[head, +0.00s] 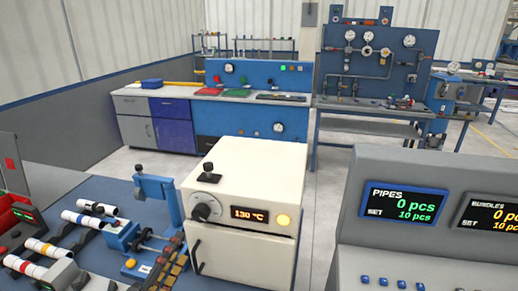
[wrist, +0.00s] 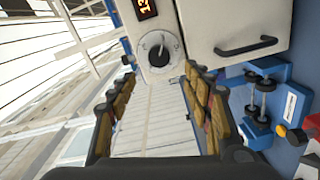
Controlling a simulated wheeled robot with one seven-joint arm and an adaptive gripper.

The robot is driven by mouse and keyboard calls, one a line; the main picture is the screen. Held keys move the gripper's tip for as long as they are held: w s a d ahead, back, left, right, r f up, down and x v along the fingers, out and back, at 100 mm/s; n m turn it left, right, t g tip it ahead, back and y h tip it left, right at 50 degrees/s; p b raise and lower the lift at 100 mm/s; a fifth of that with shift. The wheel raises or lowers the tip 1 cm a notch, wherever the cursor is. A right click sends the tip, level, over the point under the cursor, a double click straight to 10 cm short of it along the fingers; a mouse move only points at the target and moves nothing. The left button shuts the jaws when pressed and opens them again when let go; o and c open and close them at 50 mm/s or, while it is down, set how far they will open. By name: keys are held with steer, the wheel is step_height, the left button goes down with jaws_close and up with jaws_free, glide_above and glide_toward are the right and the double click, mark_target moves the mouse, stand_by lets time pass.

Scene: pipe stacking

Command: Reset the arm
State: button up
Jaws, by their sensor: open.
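My gripper (wrist: 158,80) is open in the wrist view. Its two fingers with tan pads stand wide apart, and nothing is held between them. A white oven (head: 250,200) stands at the centre of the head view, its door closed and its display reading 130 °C. Its round knob (wrist: 158,48) shows just beyond the fingertips in the wrist view, apart from them, with the dark door handle (wrist: 246,48) to the right. In the head view, part of my gripper seems to show low, left of the oven, but its fingertips are hard to make out.
Pipes with coloured bands (head: 90,218) lie on the blue bench at left, near a blue fixture (head: 158,195). A grey console (head: 440,160) at right reads 0 pcs for pipes. A workbench (head: 210,95) and a gauge panel (head: 375,60) stand behind, with open floor between.

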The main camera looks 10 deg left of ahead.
steer(key=s+d+f+n+g+h, duration=0.1)
steer(key=d+f+n+g, duration=0.15)
steer(key=f, duration=0.25)
steer(key=s+d+f+n+g, duration=0.1)
steer(key=s+d+f+g, duration=0.15)
steer(key=f, duration=0.35)
steer(key=s+d+f+m+g+p, duration=0.25)
steer(key=d+g, duration=0.45)
steer(key=d, duration=0.7)
steer(key=d+r+m+y+p, duration=0.1)
steer(key=d+r+m, duration=0.3)
steer(key=d, duration=0.4)
steer(key=s+d+r+m+p, duration=0.1)
steer(key=d+r+m+p, duration=0.1)
steer(key=d+r+m, duration=0.3)
steer(key=s+d+r+m+y+p, duration=0.1)
steer(key=d+r+m, duration=0.4)
steer(key=d, duration=0.6)
steer(key=shift+s+d+m+y+p, duration=0.2)
steer(key=shift+m+y+p, duration=0.1)
steer(key=shift+m, duration=0.3)
